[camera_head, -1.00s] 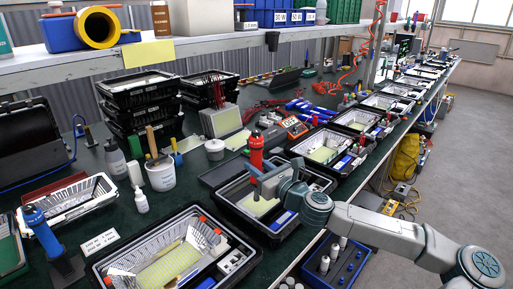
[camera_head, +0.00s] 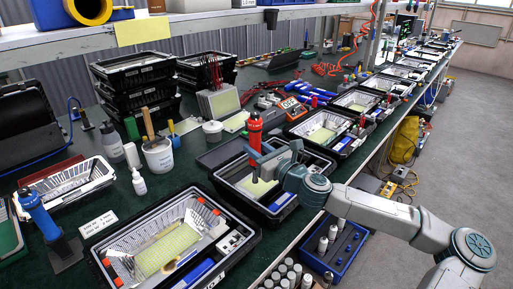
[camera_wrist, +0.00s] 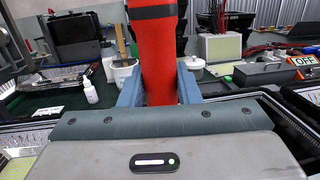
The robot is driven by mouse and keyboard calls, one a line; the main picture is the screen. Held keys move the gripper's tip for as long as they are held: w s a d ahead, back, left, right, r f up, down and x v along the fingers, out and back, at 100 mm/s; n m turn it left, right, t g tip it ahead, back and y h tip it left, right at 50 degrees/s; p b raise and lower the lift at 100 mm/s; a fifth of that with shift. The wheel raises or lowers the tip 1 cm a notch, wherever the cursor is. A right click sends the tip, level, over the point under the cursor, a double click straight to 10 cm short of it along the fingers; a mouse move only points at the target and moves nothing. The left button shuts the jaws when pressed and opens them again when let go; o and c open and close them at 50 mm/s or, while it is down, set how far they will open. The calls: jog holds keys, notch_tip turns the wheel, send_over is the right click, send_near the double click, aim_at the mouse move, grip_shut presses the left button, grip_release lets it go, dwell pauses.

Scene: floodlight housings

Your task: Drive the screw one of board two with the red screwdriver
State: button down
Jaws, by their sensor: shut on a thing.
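The red screwdriver (camera_head: 254,133) stands upright in my gripper (camera_head: 262,170), over the second housing from the front. In the wrist view the red screwdriver (camera_wrist: 157,55) is between the two blue-grey fingers of my gripper (camera_wrist: 159,85), which are shut on it. Its lower end is hidden by the gripper in the wrist view. A yellow-green board (camera_head: 258,186) lies in the black housing (camera_head: 225,192) below the gripper. Another yellow-green board (camera_head: 166,252) lies in the nearest housing (camera_head: 104,262). I cannot make out single screws or which board is board two.
A blue screwdriver (camera_head: 38,212) stands in a dark holder at the left. A white bucket (camera_head: 159,160) and a bottle (camera_head: 139,183) stand behind the housings. A blue crate (camera_head: 338,262) with cylinders sits below the bench edge. More housings (camera_head: 324,133) line the bench beyond.

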jog(key=b, duration=0.4)
send_over(257, 181)
jog(key=shift+w+f, duration=0.15)
jog(key=shift+f, duration=2.9)
jog(key=shift+f+b, duration=0.5)
jog(key=shift+f, duration=0.7)
dwell(1.2)
jog(key=shift+r, duration=0.15)
jog(key=shift+r+p, duration=4.35)
jog(key=shift+r, duration=0.45)
